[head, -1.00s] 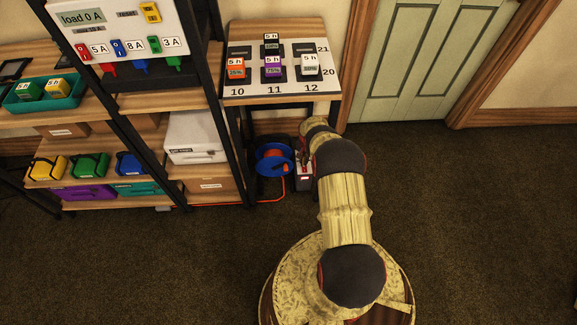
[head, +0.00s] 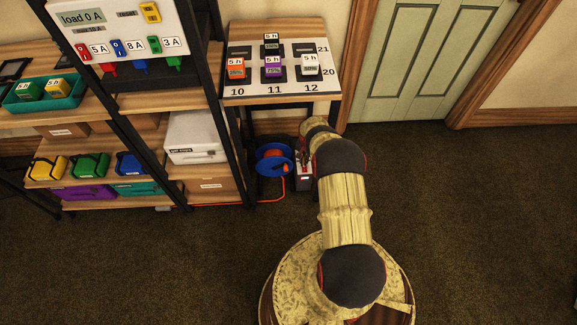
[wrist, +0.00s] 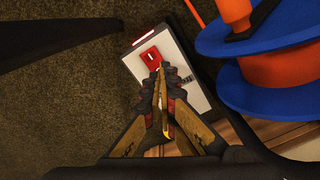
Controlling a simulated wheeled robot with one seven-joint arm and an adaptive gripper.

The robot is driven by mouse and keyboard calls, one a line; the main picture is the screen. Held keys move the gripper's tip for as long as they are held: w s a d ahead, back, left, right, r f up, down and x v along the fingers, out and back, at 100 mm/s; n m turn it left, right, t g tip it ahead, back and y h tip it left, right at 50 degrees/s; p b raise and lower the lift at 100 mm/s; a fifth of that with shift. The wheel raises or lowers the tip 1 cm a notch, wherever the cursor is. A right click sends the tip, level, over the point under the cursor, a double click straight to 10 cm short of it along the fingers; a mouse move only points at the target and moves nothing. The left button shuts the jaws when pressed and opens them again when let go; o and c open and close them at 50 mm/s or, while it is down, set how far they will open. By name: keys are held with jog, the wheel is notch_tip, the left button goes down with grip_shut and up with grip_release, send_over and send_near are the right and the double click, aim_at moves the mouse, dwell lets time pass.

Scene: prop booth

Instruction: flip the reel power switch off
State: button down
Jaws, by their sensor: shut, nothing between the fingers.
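The reel (head: 274,159) is blue with an orange cable, on the floor by the shelf; it also shows at the right of the wrist view (wrist: 285,70). Beside it stands a small grey box, seen from above in the wrist view (wrist: 191,88), with a red switch (wrist: 150,57) on its top. The box also shows in the head view (head: 304,184), partly behind my arm. My gripper (wrist: 160,70) is shut and empty over the box, its tips just beside the red switch. I cannot tell whether they touch it. The switch's tilt is unclear.
A wooden table (head: 320,98) with battery packs on a numbered mat stands behind the box. A black-framed shelf (head: 247,185) with boxes and a panel stands to the left. An orange cable (head: 268,199) runs along the floor. Open carpet lies right and in front.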

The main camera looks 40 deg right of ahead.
jog(key=shift+f, duration=1.1)
dwell(0.7)
jog(key=shift+r, duration=0.15)
jog(key=shift+r+p, duration=2)
jog(key=shift+r, duration=1.45)
jog(key=shift+f, duration=0.1)
